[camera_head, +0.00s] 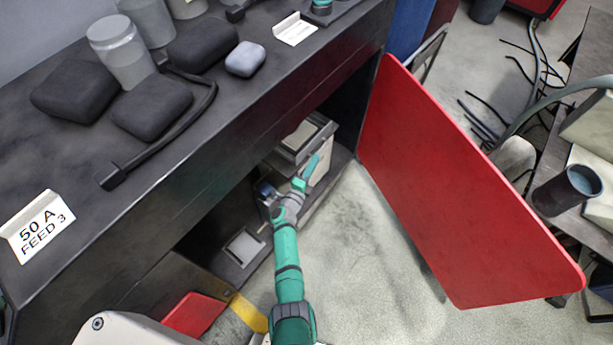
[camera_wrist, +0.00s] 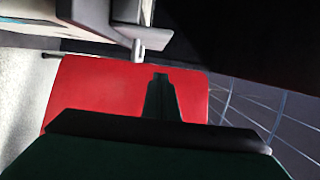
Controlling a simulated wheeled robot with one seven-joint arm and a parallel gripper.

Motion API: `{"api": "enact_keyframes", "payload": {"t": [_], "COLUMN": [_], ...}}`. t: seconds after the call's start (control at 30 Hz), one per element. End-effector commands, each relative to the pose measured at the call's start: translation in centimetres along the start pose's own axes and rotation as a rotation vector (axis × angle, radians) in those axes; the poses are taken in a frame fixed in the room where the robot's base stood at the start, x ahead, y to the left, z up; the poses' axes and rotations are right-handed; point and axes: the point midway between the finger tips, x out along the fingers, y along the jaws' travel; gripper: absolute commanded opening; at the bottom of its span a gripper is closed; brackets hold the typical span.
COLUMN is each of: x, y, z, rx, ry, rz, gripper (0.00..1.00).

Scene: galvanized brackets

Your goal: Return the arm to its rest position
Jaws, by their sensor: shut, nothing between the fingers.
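My teal arm (camera_head: 287,265) reaches up from the bottom of the head view to the opening of a dark cabinet. My gripper (camera_head: 311,168) is at its far end, in front of a pale box-like unit inside the opening. In the wrist view my gripper (camera_wrist: 160,82) shows as a dark narrow shape against a red panel. It is shut and I see nothing held. Whether it touches the unit cannot be told.
The red cabinet door (camera_head: 450,190) stands open right of my arm. The black worktop (camera_head: 190,140) overhangs the opening on the left. A pale-topped small item (camera_head: 243,247) lies low in the cabinet. Grey floor (camera_head: 375,250) is clear between arm and door.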

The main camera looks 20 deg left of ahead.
Motion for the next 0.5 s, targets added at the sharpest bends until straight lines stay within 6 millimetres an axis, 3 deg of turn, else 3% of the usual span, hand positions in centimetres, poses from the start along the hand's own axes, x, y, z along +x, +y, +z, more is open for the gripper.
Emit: {"api": "enact_keyframes", "payload": {"t": [0.2,0.5], "x": [-4.1,-6.8], "y": [0.1,0.1], "z": [-0.2,0.0], "rx": [0.0,0.001], "ry": [0.002,0.0], "rz": [0.002,0.002], "gripper": [0.0,0.0]}}
